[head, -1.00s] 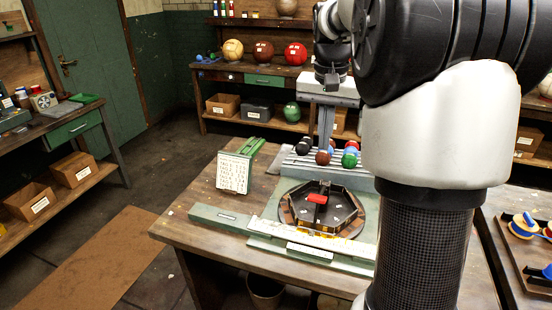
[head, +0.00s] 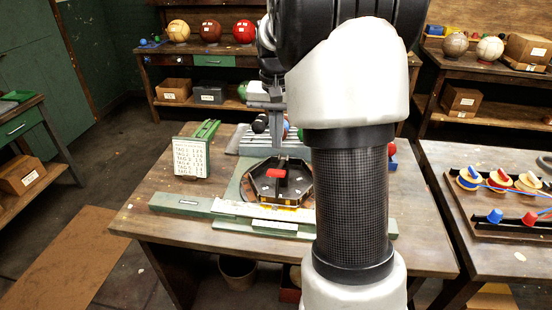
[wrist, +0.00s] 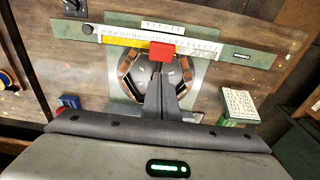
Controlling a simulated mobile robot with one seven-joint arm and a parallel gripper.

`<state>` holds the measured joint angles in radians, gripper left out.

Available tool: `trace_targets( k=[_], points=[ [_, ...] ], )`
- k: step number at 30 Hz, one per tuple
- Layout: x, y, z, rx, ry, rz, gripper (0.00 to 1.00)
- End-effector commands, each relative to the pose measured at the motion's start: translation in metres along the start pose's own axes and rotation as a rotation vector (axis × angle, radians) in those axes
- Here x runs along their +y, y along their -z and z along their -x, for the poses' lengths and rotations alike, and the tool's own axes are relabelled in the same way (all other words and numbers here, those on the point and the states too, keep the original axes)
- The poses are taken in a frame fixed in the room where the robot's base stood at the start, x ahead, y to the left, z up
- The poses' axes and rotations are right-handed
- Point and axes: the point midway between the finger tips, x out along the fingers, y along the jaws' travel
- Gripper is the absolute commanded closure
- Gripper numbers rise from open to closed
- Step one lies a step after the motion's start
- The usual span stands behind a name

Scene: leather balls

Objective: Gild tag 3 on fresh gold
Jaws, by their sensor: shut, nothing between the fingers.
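A dark hexagonal tray (head: 252,187) sits on a round base on the green bench plate, with a red-topped piece (head: 276,173) over it. The red piece also shows in the wrist view (wrist: 162,52), just beyond my fingertips. A pale ruled strip (head: 236,209) runs along the front of the tray, with a yellow-gold band (wrist: 122,41) along part of it. A white card (head: 190,157) lists several tag lines, too small to read surely. My gripper (wrist: 160,98) is shut and empty above the tray. No tag 3 can be made out.
Several dark and coloured balls (head: 260,126) lie on a slatted rack behind the tray, partly hidden by my arm. A right-hand table (head: 450,160) holds a tray of blue and red-topped tools. Shelves with balls and boxes stand behind. The bench's front left is clear.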

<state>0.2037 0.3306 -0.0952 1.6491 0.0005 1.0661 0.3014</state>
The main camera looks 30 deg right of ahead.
Motion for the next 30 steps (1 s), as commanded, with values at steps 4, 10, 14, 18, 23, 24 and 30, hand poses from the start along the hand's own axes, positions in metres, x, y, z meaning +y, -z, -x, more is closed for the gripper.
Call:
trace_targets(
  k=[4, 10, 14, 18, 23, 24, 30],
  points=[
    [0.000, -0.004, -0.028, -0.003, -0.001, 0.000, 1.00],
    [0.000, -0.017, -0.049, -0.001, 0.000, 0.000, 1.00],
    [0.000, -0.020, -0.054, 0.001, 0.000, -0.001, 1.00],
    [0.000, -0.020, -0.055, 0.001, 0.000, 0.000, 1.00],
    [0.000, -0.020, -0.055, 0.001, 0.000, 0.000, 1.00],
    [0.000, -0.021, -0.055, 0.001, 0.000, 0.000, 1.00],
    [-0.001, -0.030, -0.071, 0.055, -0.002, 0.002, 1.00]
  ],
)
